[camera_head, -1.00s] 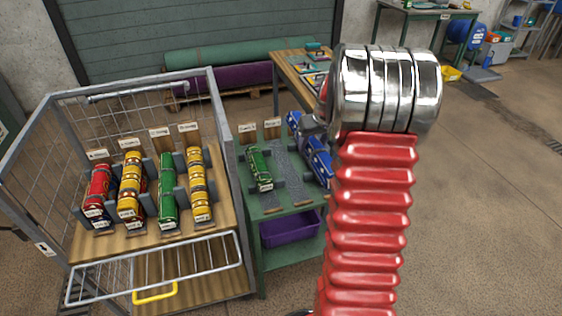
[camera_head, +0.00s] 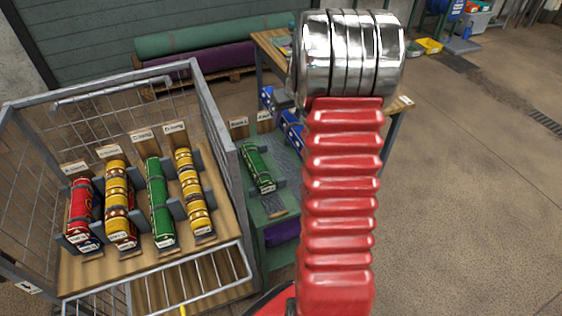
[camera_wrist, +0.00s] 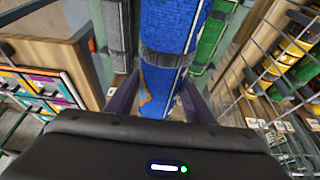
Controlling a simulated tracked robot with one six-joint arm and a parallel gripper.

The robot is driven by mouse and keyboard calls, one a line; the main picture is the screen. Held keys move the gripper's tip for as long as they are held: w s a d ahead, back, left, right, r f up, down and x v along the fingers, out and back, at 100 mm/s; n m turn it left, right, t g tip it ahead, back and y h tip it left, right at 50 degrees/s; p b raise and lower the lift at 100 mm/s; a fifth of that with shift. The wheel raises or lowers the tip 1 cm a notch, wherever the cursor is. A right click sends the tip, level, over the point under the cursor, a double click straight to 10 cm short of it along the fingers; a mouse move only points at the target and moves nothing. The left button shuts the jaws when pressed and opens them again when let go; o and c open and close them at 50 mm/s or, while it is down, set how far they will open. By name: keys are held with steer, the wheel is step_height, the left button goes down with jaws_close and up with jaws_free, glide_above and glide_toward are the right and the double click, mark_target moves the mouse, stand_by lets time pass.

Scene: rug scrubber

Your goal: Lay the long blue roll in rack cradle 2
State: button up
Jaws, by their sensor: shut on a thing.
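The long blue roll (camera_head: 291,130) with a grey band is partly hidden behind my arm in the head view. My gripper (camera_wrist: 160,92) is shut on it, and the roll (camera_wrist: 172,28) runs away from me between the dark fingers in the wrist view. In the head view the roll appears above and at the right of the green rack (camera_head: 276,229). A short green roll (camera_head: 258,168) lies in the left cradle. The grey bed of the other cradle (camera_head: 284,160) looks bare, partly hidden by my arm. Whether the blue roll touches the rack cannot be told.
A wire cart (camera_head: 208,112) at left holds a red roll (camera_head: 80,208), two yellow rolls and a long green roll (camera_head: 161,202) in cradles. A wooden table (camera_head: 262,46) stands behind the rack. Large rolls (camera_head: 200,38) lie by the shutter.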

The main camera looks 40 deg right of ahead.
step_height(320, 180, down, 14)
steer(key=shift+r, duration=0.25)
stand_by(0.5)
steer(key=shift+f, duration=0.1)
steer(key=shift+f, duration=2.15)
steer(key=o, duration=1.3)
steer(key=shift+f, duration=0.1)
steer(key=shift+v, duration=6.1)
